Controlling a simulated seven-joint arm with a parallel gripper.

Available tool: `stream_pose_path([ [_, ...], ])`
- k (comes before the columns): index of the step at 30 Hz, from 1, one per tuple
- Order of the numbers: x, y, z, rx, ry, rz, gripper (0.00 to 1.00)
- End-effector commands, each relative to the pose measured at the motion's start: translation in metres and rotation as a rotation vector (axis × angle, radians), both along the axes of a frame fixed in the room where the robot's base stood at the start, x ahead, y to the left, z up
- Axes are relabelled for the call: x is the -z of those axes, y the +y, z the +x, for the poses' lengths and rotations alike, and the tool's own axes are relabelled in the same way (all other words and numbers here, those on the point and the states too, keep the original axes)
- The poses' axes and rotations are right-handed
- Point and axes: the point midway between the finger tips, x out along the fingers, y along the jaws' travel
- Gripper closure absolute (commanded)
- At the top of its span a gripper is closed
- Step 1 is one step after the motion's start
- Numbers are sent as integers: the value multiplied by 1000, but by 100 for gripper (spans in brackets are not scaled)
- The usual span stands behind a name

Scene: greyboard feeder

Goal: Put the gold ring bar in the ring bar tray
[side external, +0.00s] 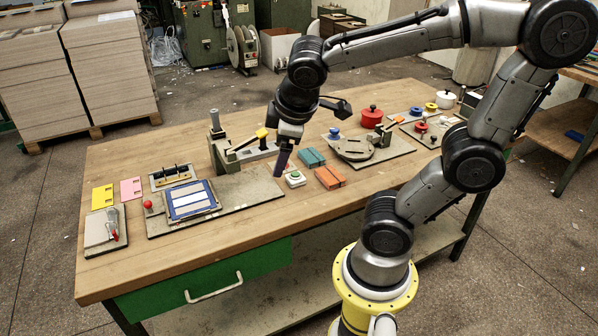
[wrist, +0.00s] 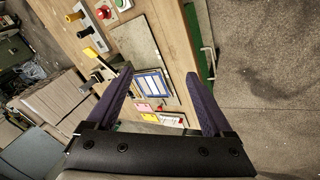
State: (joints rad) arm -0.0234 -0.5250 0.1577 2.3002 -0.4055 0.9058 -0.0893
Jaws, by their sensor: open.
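My gripper (side external: 281,162) points down above the table, left of a white box with a green button. Its two purple fingers (wrist: 162,88) are wide apart in the wrist view, with nothing between them. A small shallow tray (side external: 172,179) with dark upright pieces and gold-coloured bits stands at the back left of the table; it seems to be the ring bar tray. I cannot pick out the gold ring bar with certainty. A grey board (side external: 98,229) at the left end carries a silver, red-tipped mechanism (side external: 113,224).
A blue-framed panel (side external: 190,199) lies on a grey plate with a red knob (side external: 148,204). Teal blocks (side external: 311,157), orange blocks (side external: 330,177) and a round turntable (side external: 354,147) are to the right. Bare wood runs along the front.

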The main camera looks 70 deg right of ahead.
Motion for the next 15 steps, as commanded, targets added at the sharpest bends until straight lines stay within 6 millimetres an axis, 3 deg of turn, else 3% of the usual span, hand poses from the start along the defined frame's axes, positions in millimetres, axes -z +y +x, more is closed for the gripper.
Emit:
stream_pose_path([
  [3,-2,31,-33,115,-112,213,15],
  [6,-3,50,-49,175,-164,338,15],
  [15,-3,64,-58,216,-196,432,15],
])
